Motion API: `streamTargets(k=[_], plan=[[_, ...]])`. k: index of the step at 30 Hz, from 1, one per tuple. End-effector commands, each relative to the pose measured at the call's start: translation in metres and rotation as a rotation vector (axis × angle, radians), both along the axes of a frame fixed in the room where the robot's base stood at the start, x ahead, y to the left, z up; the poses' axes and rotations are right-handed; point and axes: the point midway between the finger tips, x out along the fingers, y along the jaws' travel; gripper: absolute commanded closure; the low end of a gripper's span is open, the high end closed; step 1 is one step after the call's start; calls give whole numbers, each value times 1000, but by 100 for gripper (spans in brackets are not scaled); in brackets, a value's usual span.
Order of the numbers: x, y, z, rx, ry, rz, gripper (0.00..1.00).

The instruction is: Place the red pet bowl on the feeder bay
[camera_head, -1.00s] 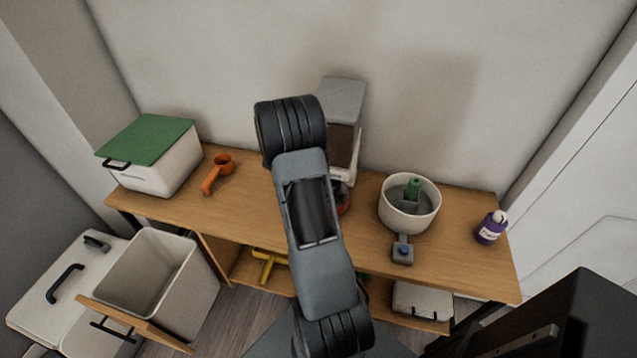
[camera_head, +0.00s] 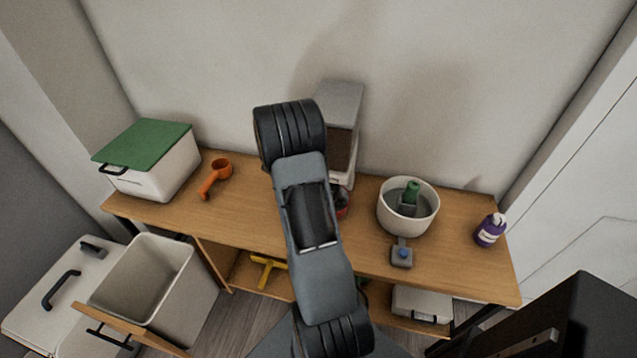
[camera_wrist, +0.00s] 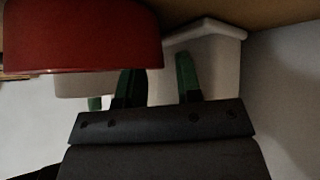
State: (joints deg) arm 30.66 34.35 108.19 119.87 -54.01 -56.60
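The red pet bowl (camera_head: 342,200) is mostly hidden behind my arm on the wooden bench, in front of the feeder. In the wrist view the red bowl (camera_wrist: 80,38) fills the upper left, close to the camera. My gripper (camera_wrist: 158,82) has its two dark green fingers apart. The bowl's edge covers the tip of the left finger; I cannot tell whether they touch. The feeder (camera_head: 341,105), with a grey top, dark window and white lower part, stands against the wall. Its bay is largely hidden by my arm. A pale boxy part (camera_wrist: 208,62) shows behind the right finger.
On the bench (camera_head: 245,215) stand a white bin with a green lid (camera_head: 150,160), an orange scoop (camera_head: 215,178), a white round basin (camera_head: 408,218), a small grey device with a blue button (camera_head: 402,254) and a purple bottle (camera_head: 489,231). An open bin (camera_head: 150,280) stands front left.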

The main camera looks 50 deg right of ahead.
Motion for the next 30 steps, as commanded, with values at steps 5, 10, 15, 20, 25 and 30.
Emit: streamTargets(k=[5, 10, 15, 20, 25, 30], plan=[[9, 15, 18, -1, -4, 3, 68], [20, 36, 43, -2, -2, 4, 68], [29, 55, 63, -1, -2, 2, 68], [35, 67, 77, 0, -1, 3, 68], [38, 73, 84, 0, -1, 1, 68], [53, 73, 99, -49, -76, 86, 68]])
